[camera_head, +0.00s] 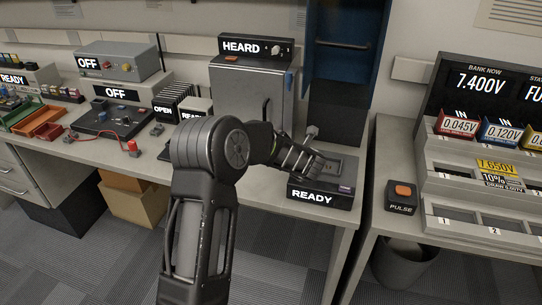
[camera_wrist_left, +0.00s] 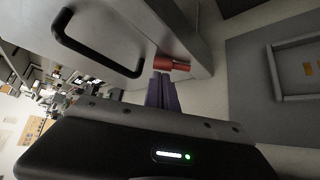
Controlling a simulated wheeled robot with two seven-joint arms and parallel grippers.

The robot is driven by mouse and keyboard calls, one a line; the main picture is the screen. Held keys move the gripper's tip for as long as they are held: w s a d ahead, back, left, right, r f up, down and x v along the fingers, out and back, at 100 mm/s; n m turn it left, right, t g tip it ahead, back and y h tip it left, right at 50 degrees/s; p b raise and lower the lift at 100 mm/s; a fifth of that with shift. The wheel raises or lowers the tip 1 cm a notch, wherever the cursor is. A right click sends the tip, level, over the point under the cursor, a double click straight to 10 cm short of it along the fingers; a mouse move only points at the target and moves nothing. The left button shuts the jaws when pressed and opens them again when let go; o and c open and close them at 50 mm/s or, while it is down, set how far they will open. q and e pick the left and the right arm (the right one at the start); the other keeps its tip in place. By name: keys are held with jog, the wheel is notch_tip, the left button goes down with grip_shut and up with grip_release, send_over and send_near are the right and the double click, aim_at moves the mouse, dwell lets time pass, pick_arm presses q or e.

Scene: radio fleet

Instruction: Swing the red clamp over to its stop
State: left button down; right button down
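The red clamp (camera_wrist_left: 172,64) is a short red cylinder beside the edge of a grey panel with a dark handle (camera_wrist_left: 95,45) in the left wrist view. I cannot make the clamp out in the head view, where my left arm covers part of that area. My left gripper (camera_wrist_left: 163,76) has purple fingers that look closed together. Their tips are right at the clamp; I cannot tell whether they touch it. No clamp shows between the fingers. My right gripper is in neither view.
The grey cabinet (camera_head: 240,92) under the HEARD box (camera_head: 257,48) stands behind my left arm. The READY box (camera_head: 318,196) is at the bench's front edge. A PULSE button box (camera_head: 401,197) and a display rack (camera_head: 492,165) stand on the right bench.

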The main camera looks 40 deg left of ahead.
pick_arm(q)
jog(key=shift+w+d+m+y+b, duration=0.25)
jog(key=shift+d+m+y+b, duration=0.45)
jog(key=shift+b, duration=0.55)
jog(key=shift+w+d+r+b, duration=0.2)
jog(key=shift+d+r+b, duration=0.25)
jog(key=shift+b, duration=0.7)
jog(key=shift+r, duration=0.1)
jog(key=shift+r+p, duration=0.5)
jog(key=shift+r, duration=0.2)
jog(key=shift+a+f, duration=0.15)
